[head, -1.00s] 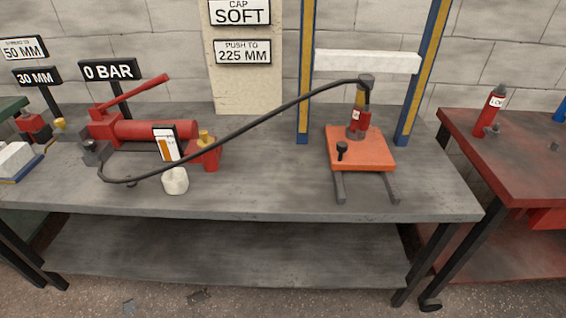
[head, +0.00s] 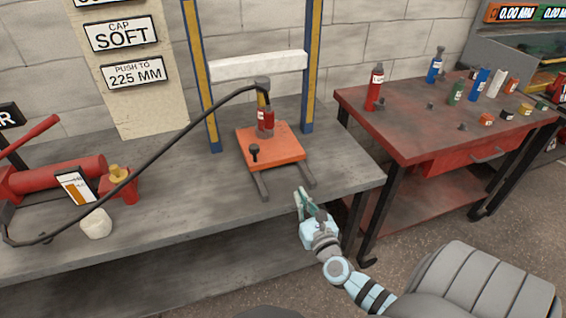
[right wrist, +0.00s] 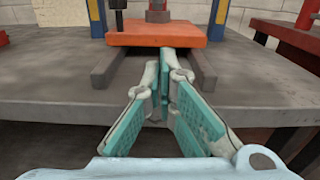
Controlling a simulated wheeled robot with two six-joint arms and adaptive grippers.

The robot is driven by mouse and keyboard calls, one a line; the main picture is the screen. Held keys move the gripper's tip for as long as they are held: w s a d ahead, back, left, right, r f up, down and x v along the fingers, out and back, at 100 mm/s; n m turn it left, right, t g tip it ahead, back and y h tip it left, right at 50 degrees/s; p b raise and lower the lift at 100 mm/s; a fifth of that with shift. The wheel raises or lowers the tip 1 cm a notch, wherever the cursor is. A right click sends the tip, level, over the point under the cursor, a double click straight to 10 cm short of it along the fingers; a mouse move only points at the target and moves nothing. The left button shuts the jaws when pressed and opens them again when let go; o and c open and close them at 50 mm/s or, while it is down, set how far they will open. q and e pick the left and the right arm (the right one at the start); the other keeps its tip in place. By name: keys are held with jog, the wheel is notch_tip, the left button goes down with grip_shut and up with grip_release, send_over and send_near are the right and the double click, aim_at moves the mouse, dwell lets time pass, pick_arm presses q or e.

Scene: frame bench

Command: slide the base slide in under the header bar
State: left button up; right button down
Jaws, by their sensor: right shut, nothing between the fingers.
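The base slide is an orange plate (head: 285,152) on two dark rails, with a black knob (head: 254,152) at its front left. A red cylinder (head: 265,122) with a hose on top stands on it. The white header bar (head: 245,65) spans two blue and yellow posts behind and above the plate. My right gripper (head: 302,195) is shut and empty in front of the plate, near the bench's front edge. In the right wrist view its fingertips (right wrist: 165,62) meet just before the plate's front edge (right wrist: 158,40). Contact cannot be told. My left gripper is not in view.
A black hose (head: 150,155) runs from the red pump (head: 60,178) at left to the cylinder. A white lump (head: 96,224) sits near the bench (head: 190,205) front. A red table (head: 400,135) with several small bottles stands at right.

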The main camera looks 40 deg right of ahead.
aim_at(281, 160)
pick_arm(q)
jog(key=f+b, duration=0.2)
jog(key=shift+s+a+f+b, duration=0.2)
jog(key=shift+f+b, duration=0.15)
pick_arm(e)
jog(key=x, duration=1.4)
